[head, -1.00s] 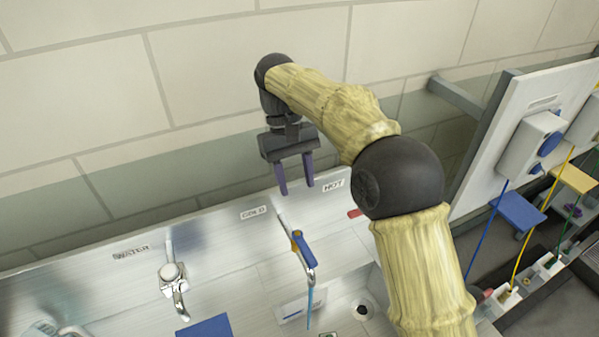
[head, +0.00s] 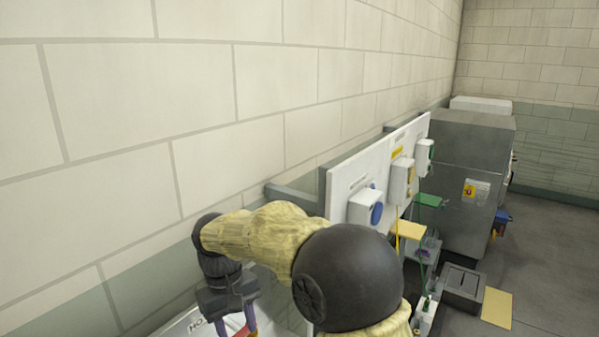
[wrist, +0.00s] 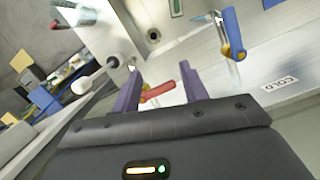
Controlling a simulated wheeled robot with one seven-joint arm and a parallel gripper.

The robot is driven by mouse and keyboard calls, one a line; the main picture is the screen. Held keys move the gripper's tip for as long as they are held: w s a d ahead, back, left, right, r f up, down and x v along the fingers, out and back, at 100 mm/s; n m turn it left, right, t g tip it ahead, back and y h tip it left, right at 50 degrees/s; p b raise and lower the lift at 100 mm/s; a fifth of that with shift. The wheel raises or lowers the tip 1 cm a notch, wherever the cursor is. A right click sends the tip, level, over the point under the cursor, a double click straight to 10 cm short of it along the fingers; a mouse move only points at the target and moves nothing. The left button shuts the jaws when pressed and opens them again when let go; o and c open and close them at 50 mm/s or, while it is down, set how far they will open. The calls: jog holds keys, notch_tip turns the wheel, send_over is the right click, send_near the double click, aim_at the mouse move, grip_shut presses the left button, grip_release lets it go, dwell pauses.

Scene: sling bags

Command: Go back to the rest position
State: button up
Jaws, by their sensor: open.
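My gripper (wrist: 158,90) is open, with its two purple fingers apart and nothing between them that it holds. In the head view my gripper (head: 237,331) is at the bottom left of centre, pointing down, and its fingertips run to the picture's lower edge. In the wrist view a red-handled tap (wrist: 158,91) shows beyond the fingers, and I cannot tell how far off it is. A blue-handled tap (wrist: 232,30) stands to the right of the fingers, apart from them.
A tiled wall (head: 240,110) runs along the left, close to my arm. A white panel (head: 345,185) with dispensers stands right of my arm. A grey metal cabinet (head: 455,165) stands farther back. The floor (head: 550,270) at the right is clear.

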jog(key=s+d+f+m+t, duration=0.2)
jog(key=s+d+f+m, duration=0.2)
jog(key=d, duration=1)
jog(key=s+d+f+m+t+y+b, duration=0.1)
jog(key=s+d+f, duration=0.4)
jog(key=d, duration=0.8)
jog(key=s+m+t, duration=0.1)
jog(key=m, duration=0.1)
jog(key=shift+d+m+b, duration=0.3)
jog(key=shift+d+m, duration=0.05)
jog(key=shift+m, duration=0.05)
jog(key=shift+c, duration=0.8)
jog(key=shift+w, duration=0.15)
